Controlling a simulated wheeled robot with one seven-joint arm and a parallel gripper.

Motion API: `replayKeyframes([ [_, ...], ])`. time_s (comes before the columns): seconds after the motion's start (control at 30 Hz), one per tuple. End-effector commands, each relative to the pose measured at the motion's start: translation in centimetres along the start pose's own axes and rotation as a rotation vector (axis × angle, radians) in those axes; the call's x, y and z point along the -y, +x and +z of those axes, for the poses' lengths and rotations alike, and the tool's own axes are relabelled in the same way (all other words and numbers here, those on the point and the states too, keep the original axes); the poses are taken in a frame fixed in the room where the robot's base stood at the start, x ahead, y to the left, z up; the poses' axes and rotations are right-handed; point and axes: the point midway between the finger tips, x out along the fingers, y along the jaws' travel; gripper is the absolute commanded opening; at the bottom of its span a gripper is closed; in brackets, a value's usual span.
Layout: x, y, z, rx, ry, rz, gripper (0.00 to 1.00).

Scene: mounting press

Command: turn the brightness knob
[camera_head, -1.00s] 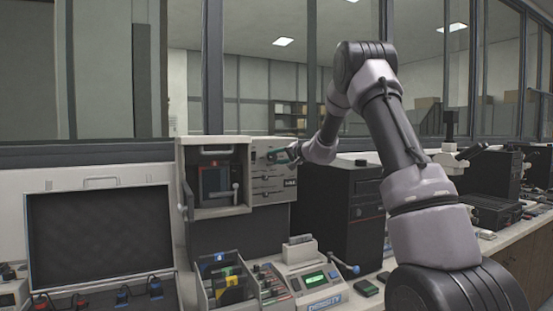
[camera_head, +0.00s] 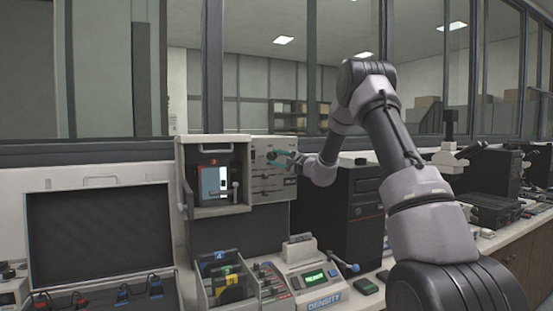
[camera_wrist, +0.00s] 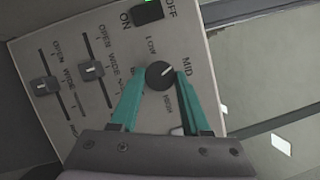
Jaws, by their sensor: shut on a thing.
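The brightness knob (camera_wrist: 160,76) is a round black dial with a white pointer on the press's light grey control panel (camera_head: 262,188). Labels LOW, MID and HIGH surround it, and its pointer faces roughly toward MID in the wrist view. My gripper (camera_wrist: 158,88) has teal fingers on either side of the knob and is shut on it. In the head view my gripper (camera_head: 283,158) reaches the panel from the right; the knob shows small there. The press's window (camera_head: 214,183) glows white and pale blue.
Two sliders (camera_wrist: 92,70) and an ON/OFF switch (camera_wrist: 148,12) with a green light sit close to the knob. Below the panel are a divided bin (camera_head: 226,285) and a density meter (camera_head: 316,280). A black computer tower (camera_head: 352,215) stands right of the press.

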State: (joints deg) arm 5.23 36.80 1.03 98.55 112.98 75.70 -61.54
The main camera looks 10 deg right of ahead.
Motion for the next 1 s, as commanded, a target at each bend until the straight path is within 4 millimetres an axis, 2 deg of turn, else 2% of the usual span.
replayKeyframes([
  [0.2,-0.35,-0.08,-0.14,-0.003,0.173,-0.068,0.0],
  [0.5,-0.48,-0.07,-0.06,-0.003,0.334,-0.136,0.0],
  [1.0,-0.55,-0.04,-0.03,-0.003,0.409,-0.166,0.0],
])
